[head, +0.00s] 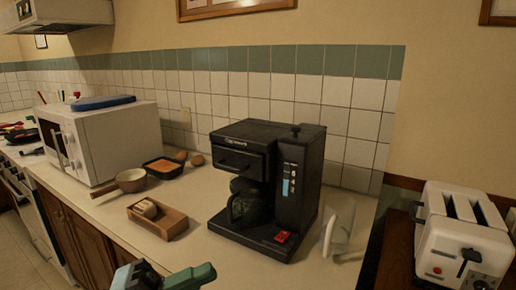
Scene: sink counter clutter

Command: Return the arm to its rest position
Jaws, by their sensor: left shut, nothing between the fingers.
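My left gripper (163,277) shows at the bottom edge of the head view, left of centre. It is shut and empty, with teal-green and dark parts, and most of the arm behind it is out of the picture. It is in front of the counter's front edge, apart from the things on it as far as I can see. My right gripper is not in view.
A black coffee maker (297,190) stands mid-counter, a white object (338,228) beside it. A wooden tray (172,226), a small pan (131,181), a dark dish (163,168) and a white microwave (105,143) are left. A toaster (462,235) is right.

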